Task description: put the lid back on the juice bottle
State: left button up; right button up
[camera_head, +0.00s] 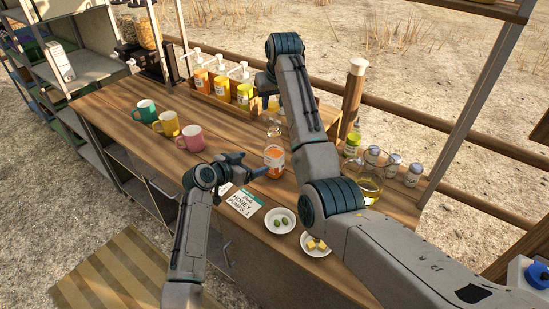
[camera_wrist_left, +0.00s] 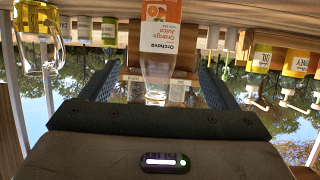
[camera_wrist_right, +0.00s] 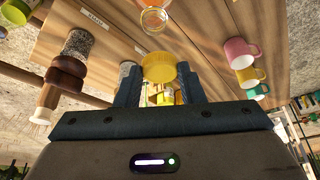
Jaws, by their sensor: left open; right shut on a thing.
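The juice bottle (camera_head: 274,158), clear with orange juice and a white label, stands upright on the wooden counter, its top without a lid. It also shows upside down in the left wrist view (camera_wrist_left: 160,45), between the fingers. My left gripper (camera_head: 252,164) is open just left of the bottle, fingers pointing towards it. My right gripper (camera_wrist_right: 159,74) is shut on the yellow-orange lid (camera_wrist_right: 160,67), held above the counter beyond the bottle. The open bottle top (camera_wrist_right: 153,20) shows past the lid. In the head view my right arm hides the lid.
Three mugs (camera_head: 166,123) stand left on the counter. Pump bottles (camera_head: 221,84) line the back. A honey card (camera_head: 240,203), an olive dish (camera_head: 281,220) and a cheese dish (camera_head: 316,243) lie in front. An oil jug (camera_head: 370,183) and shakers (camera_head: 413,175) stand right.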

aim_at(268, 157)
pick_arm(q)
jog(key=x, duration=1.2)
jog(key=shift+f, duration=0.1)
pick_arm(e)
jog(key=shift+w+d+f, duration=0.2)
jog(key=shift+w+d, duration=0.1)
pick_arm(q)
jog(key=shift+w+d+f, duration=0.1)
jog(key=shift+w+d, duration=0.05)
pick_arm(e)
jog(key=shift+s, duration=0.1)
pick_arm(q)
jog(key=c, duration=1.5)
jog(key=shift+o, duration=0.2)
pick_arm(e)
jog(key=shift+f, duration=2.4)
jog(key=shift+f, duration=0.15)
jog(key=shift+f, duration=0.75)
jog(key=shift+f, duration=0.6)
